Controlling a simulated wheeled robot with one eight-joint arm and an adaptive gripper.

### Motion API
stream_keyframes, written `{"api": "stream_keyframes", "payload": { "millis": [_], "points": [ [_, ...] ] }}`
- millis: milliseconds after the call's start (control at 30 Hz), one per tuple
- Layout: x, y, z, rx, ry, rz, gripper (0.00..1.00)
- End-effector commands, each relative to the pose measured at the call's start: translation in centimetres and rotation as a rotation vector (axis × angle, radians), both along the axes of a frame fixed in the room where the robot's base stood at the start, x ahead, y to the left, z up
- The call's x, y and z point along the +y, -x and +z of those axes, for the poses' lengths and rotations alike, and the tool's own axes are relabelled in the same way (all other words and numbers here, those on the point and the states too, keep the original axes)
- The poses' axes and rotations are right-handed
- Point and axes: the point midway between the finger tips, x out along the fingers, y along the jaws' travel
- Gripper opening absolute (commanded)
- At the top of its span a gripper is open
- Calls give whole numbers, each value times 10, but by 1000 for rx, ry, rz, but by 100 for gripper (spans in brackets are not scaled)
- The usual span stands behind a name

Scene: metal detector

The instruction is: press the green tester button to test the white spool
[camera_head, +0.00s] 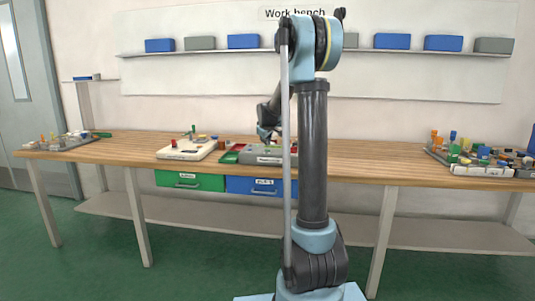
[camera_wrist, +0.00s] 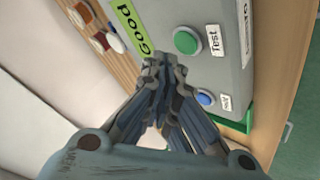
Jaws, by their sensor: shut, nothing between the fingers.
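The grey tester box (camera_head: 250,156) stands on the bench, and it also fills the upper middle of the wrist view (camera_wrist: 215,72). Its round green button (camera_wrist: 186,41) sits beside a "Test" label. A blue button (camera_wrist: 205,98) is lower on the same face. My gripper (camera_wrist: 162,64) is shut and empty, its tips over the box, below and left of the green button in the wrist picture and apart from it. In the head view my arm partly hides the tester. I cannot make out the white spool for sure.
A green "Good" label (camera_wrist: 130,24) is on the box. Small red and white parts (camera_wrist: 114,41) lie beyond it. A white board with parts (camera_head: 188,150) is left of the tester. Cluttered part trays stand at the bench's left (camera_head: 62,143) and right (camera_head: 485,160) ends.

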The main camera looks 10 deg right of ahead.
Motion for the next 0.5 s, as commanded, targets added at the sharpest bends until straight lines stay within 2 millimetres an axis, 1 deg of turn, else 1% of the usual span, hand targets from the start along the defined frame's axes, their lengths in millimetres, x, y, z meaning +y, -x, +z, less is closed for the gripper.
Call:
{"api": "stream_keyframes", "payload": {
  "millis": [100,500],
  "points": [
    [0,0,10,0,0,0,0],
    [0,0,41,0,0,0,0]
  ]
}}
